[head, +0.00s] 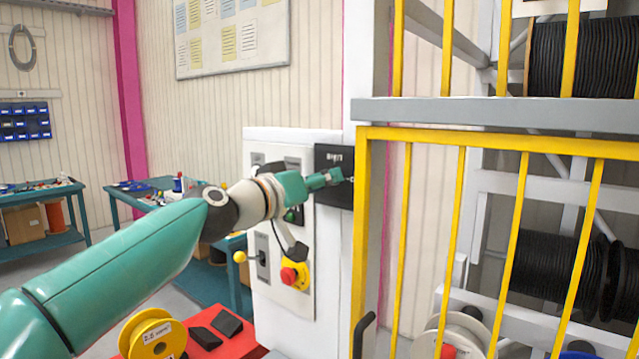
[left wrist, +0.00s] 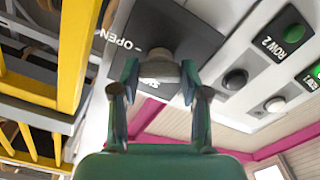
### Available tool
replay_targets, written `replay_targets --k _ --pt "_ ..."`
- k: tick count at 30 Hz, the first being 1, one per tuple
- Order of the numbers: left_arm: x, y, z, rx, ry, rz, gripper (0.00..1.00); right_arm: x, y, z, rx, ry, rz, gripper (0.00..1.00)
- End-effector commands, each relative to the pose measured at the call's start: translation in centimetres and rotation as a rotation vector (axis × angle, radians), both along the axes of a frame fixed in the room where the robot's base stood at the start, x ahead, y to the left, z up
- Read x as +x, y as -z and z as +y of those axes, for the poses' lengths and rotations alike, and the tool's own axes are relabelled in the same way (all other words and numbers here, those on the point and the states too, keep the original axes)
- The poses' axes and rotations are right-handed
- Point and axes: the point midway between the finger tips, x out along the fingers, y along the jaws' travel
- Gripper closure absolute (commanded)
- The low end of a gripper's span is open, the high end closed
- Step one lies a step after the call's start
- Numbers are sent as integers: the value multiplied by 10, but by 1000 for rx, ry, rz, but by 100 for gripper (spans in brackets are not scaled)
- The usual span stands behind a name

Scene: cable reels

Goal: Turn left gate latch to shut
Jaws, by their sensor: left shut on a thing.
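The left gate latch is a round grey knob (left wrist: 160,50) on a black plate (left wrist: 190,33), lettered OPEN at one side and with partly hidden letters at another. In the head view the plate (head: 331,159) is on the white post left of the yellow gate (head: 368,200). My left gripper (head: 335,177) reaches it from the left. In the left wrist view my left gripper (left wrist: 160,80) has a finger on each side of the knob and is shut on it. The fingers hide part of it, and I cannot tell which mark it points to. My right gripper is not in view.
Black cable reels (head: 548,265) sit behind the gate bars. A red surface (head: 240,347) holds a yellow reel (head: 150,338).

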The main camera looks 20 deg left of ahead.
Motion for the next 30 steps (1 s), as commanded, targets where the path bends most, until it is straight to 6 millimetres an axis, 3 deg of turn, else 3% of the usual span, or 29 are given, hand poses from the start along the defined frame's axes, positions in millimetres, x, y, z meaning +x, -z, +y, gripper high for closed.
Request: replay_targets --k 30 --pt "0 -2 4 -877 -7 314 90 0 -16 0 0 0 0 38"
